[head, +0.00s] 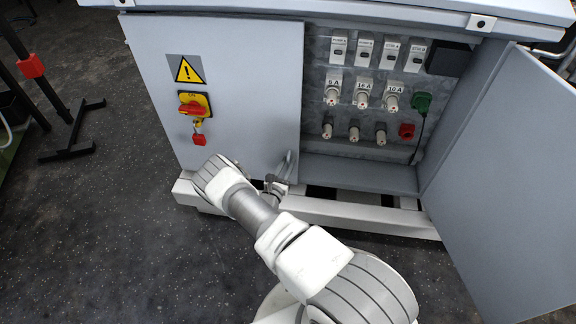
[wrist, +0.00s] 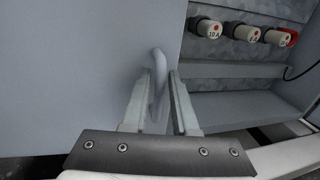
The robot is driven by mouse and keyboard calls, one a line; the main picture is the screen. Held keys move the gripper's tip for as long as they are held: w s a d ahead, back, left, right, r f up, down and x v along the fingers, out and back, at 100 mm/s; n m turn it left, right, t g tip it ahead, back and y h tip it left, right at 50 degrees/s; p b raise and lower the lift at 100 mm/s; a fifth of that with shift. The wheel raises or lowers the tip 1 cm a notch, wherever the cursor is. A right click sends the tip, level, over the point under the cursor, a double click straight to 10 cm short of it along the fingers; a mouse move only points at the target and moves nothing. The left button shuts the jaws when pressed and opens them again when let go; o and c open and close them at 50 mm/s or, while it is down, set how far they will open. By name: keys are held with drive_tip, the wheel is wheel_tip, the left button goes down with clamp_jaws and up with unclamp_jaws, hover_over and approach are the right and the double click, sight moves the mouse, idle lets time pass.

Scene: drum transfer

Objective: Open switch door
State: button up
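The switch door (head: 235,110) is the grey left door of the cabinet, with a yellow warning triangle and a red-and-yellow switch (head: 193,107) on it. It lies flush with the cabinet front and looks shut. Its curved grey handle (head: 289,165) is near the lower right edge. In the wrist view the handle (wrist: 158,82) stands between the two fingers of my gripper (wrist: 162,85), closer to the left finger. A gap shows on the right side, so the fingers look open around it. In the head view my gripper (head: 276,187) is at the handle, partly hidden by my arm.
The right door (head: 510,180) is swung wide open. It uncovers a compartment with several fuses (head: 363,92), a green plug (head: 422,103) and a red socket (head: 406,131). A white base rail (head: 340,215) runs below the cabinet. A black stand (head: 70,140) is at left; floor between is clear.

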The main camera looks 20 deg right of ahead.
drive_tip(key=shift+w+d, duration=0.2)
clamp_jaws()
idle(1.4)
